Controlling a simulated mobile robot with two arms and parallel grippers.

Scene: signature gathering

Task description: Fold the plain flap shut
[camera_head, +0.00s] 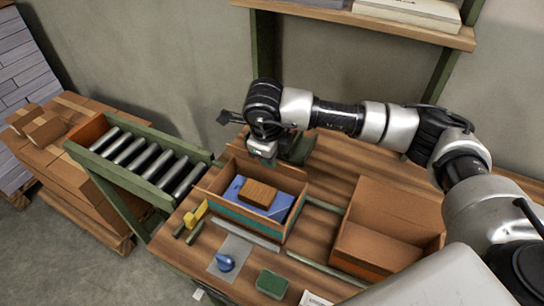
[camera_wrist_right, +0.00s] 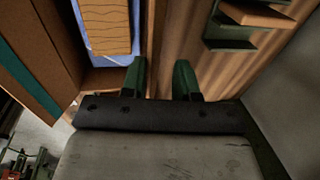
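An open cardboard box (camera_head: 237,224) with a teal stripe stands on the wooden bench. Inside it a tan block (camera_head: 257,192) lies on a blue sheet (camera_head: 232,192); the block also shows in the right wrist view (camera_wrist_right: 105,25). A flap with a teal stripe (camera_wrist_right: 28,75) stands out at the left there. My right gripper (camera_wrist_right: 160,80) has its two green fingers apart, with a brown cardboard edge (camera_wrist_right: 151,40) running just beyond and between them. I cannot tell whether this edge is the plain flap, or whether the fingers touch it. In the head view my right gripper (camera_head: 262,152) is at the box's far side. My left gripper is out of view.
A second open cardboard box (camera_head: 385,245) stands at the right of the bench. A roller conveyor (camera_head: 150,160) is at the left. A blue-handled stamp (camera_head: 226,262), a green pad (camera_head: 271,283) and a yellow item (camera_head: 195,214) lie near the front. A shelf (camera_head: 360,22) hangs above.

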